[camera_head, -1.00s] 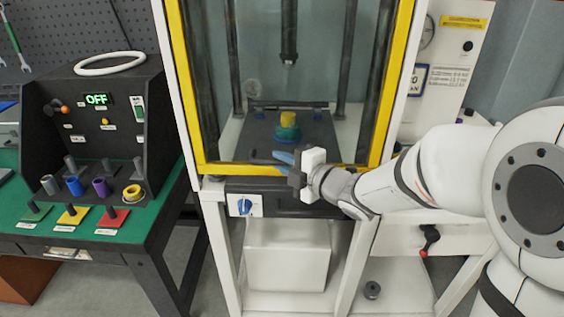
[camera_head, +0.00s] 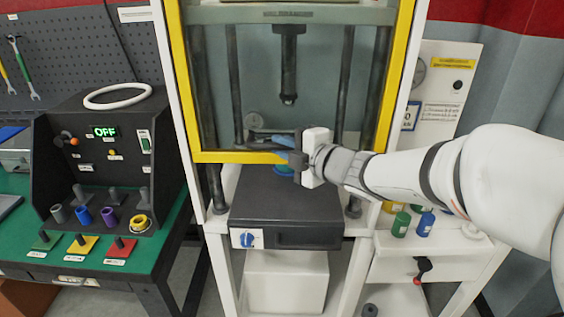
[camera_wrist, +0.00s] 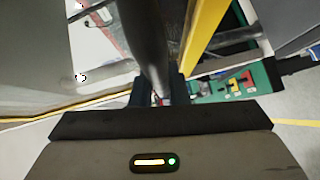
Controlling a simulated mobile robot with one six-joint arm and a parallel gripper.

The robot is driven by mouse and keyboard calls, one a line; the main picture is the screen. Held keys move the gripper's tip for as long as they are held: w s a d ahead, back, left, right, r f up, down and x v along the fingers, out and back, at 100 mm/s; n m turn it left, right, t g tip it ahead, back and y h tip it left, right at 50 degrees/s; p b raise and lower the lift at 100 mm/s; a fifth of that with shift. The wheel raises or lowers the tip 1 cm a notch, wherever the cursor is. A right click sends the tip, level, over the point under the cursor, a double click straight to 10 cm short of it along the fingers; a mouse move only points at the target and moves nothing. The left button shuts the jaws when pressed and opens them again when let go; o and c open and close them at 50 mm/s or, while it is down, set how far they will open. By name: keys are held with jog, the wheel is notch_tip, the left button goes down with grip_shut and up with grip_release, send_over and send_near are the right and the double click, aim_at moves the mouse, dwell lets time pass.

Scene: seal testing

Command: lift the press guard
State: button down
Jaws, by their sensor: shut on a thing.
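The press guard (camera_head: 230,156) is a clear panel in a yellow frame on the front of the press in the head view. Its bottom bar hangs above the dark press base (camera_head: 285,205), with an open gap between. My gripper (camera_head: 285,150) is at the middle of this bottom bar, shut on the guard's handle. In the wrist view a dark rounded bar, seemingly the handle (camera_wrist: 145,45), runs between the fingers (camera_wrist: 158,95). A yellow frame side (camera_wrist: 203,35) shows beside it. My gripper hides most of the handle in the head view.
The press ram (camera_head: 288,65) hangs behind the guard. A blue-green piece (camera_head: 284,170) sits below my gripper, mostly hidden. A control box (camera_head: 105,150) reading OFF stands on a green bench at left. Small green and blue cylinders (camera_head: 400,224) stand at right below my arm.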

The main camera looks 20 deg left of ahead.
aim_at(284, 99)
notch_tip(284, 99, up, 11)
jog(key=p, duration=0.5)
jog(key=shift+f, duration=0.15)
jog(key=c, duration=1.4)
grip_release()
jog(key=v, duration=0.8)
jog(key=shift+w+f, duration=0.1)
